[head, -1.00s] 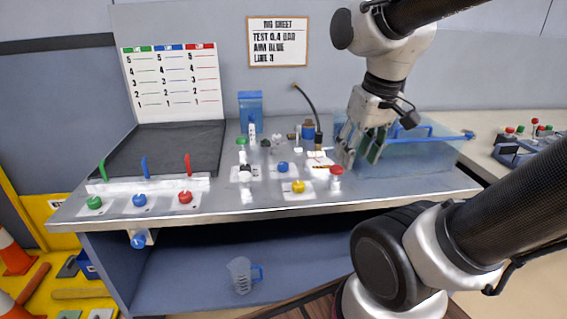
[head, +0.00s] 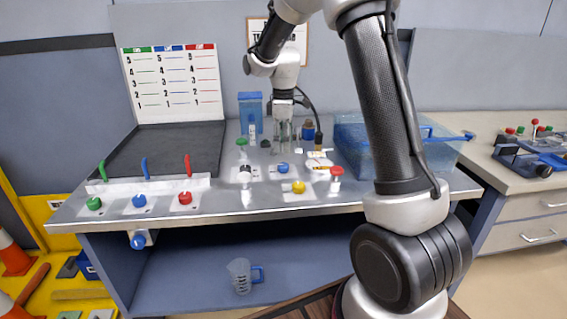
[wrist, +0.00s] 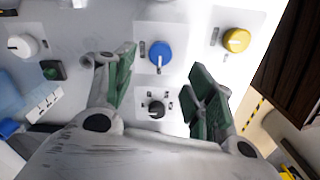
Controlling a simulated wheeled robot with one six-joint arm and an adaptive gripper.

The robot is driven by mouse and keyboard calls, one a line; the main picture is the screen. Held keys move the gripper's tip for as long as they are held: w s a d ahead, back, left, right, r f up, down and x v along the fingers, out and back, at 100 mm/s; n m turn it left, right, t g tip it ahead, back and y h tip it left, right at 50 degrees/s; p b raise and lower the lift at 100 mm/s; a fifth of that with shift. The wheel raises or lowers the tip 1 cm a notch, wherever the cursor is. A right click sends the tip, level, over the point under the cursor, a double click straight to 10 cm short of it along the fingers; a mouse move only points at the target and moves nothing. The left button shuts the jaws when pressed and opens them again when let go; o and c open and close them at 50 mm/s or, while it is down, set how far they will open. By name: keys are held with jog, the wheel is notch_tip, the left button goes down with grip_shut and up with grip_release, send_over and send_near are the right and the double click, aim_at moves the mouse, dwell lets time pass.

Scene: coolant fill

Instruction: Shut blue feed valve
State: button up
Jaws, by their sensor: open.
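A blue round knob (head: 283,168) sits on a pale plate in the middle of the metal bench. The wrist view shows this blue knob (wrist: 160,53) beyond and between my fingertips, with a pale pointer mark on it. My gripper (head: 283,138) points down above and behind it, with green-padded fingers spread. The gripper (wrist: 164,80) holds nothing and does not touch the knob. Another blue knob (head: 139,201) sits at the front left below a blue lever, and a blue handle (head: 138,241) hangs under the bench. I cannot tell which is called the feed valve.
A yellow knob (head: 298,187) stands just in front of the middle blue knob. A black knob (wrist: 156,108) lies between my fingers in the wrist view. A red-topped part (head: 336,173) is to the right, a green-topped one (head: 241,142) to the left. A clear blue tank (head: 350,150) stands right.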

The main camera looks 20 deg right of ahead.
aim_at(284, 164)
jog(key=shift+f, duration=0.2)
notch_tip(284, 164, down, 7)
jog(key=shift+f, duration=0.15)
jog(key=shift+c, duration=0.3)
jog(key=c, duration=1)
